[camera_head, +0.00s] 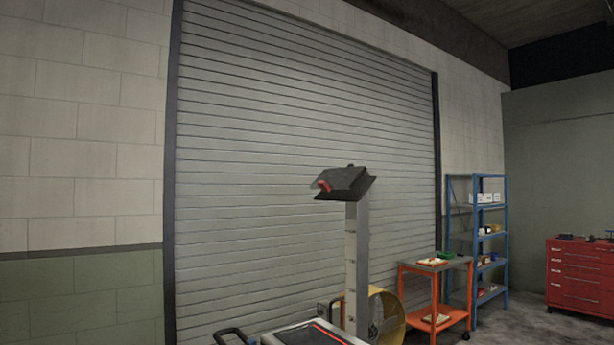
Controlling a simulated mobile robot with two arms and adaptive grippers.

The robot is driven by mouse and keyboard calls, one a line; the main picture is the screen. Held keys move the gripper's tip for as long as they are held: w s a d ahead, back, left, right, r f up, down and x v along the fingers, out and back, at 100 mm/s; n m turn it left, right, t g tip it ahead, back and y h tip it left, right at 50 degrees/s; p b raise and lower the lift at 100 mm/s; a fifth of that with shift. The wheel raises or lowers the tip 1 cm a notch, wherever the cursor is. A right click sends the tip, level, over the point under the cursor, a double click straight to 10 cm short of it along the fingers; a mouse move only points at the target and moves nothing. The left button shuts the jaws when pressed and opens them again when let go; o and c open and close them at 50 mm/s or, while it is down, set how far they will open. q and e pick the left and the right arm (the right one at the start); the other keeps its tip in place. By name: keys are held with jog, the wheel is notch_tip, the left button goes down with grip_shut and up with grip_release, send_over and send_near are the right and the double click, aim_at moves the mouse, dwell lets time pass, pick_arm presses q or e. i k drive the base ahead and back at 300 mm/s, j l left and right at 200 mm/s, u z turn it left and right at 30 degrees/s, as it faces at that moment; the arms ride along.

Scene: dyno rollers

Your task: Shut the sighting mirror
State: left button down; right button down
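A dark hinged head (347,182), which I take to be the sighting mirror, sits on top of a light grey upright post (356,270) in front of the roller door. It has a slanted dark panel, and its far right edge juts out past the post. A small red tab or handle (323,185) is on its left side. The head looks tilted, with a gap or fold between its panels; I cannot tell exactly how far it stands open. Neither of my grippers is in view.
A yellow round fan (386,317), an orange cart (436,292), blue shelving (477,242) and a red tool chest (581,277) stand to the right.

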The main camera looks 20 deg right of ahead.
aim_at(350, 183)
jog(key=i+l+u, duration=0.1)
jog(key=u, duration=0.3)
jog(key=l+u, duration=0.6)
jog(key=u, duration=0.15)
jog(key=i, duration=0.05)
